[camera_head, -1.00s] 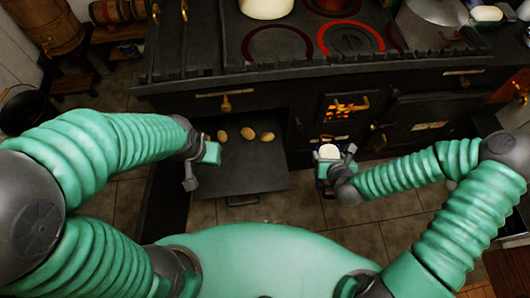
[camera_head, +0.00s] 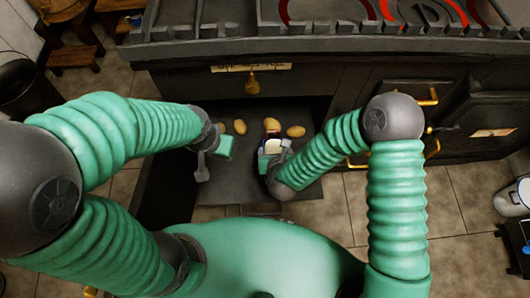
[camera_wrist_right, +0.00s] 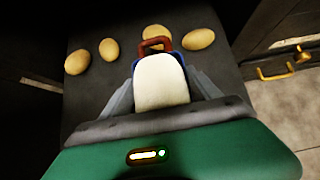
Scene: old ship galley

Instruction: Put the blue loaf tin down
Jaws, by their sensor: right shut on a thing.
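The blue loaf tin (camera_wrist_right: 135,66) holds a pale, cream-coloured filling and has a red-brown handle at its far end. My right gripper (camera_wrist_right: 162,92) is shut on it, one finger on each side. In the head view the tin (camera_head: 273,146) is over the dark flat panel (camera_head: 240,172) below the stove front, close to the round yellow-brown lumps. I cannot tell whether its underside touches the panel. My right gripper (camera_head: 274,158) partly hides it. My left gripper (camera_head: 211,152) is empty, its fingers apart, over the panel's left part.
Several yellow-brown lumps (camera_wrist_right: 109,49) lie on the panel beyond the tin; one (camera_wrist_right: 156,31) is just behind its handle. The stove front (camera_head: 300,80) rises behind. Tiled floor (camera_head: 340,210) shows at right. A bucket (camera_head: 25,90) stands at far left, a metal pot (camera_head: 512,198) at far right.

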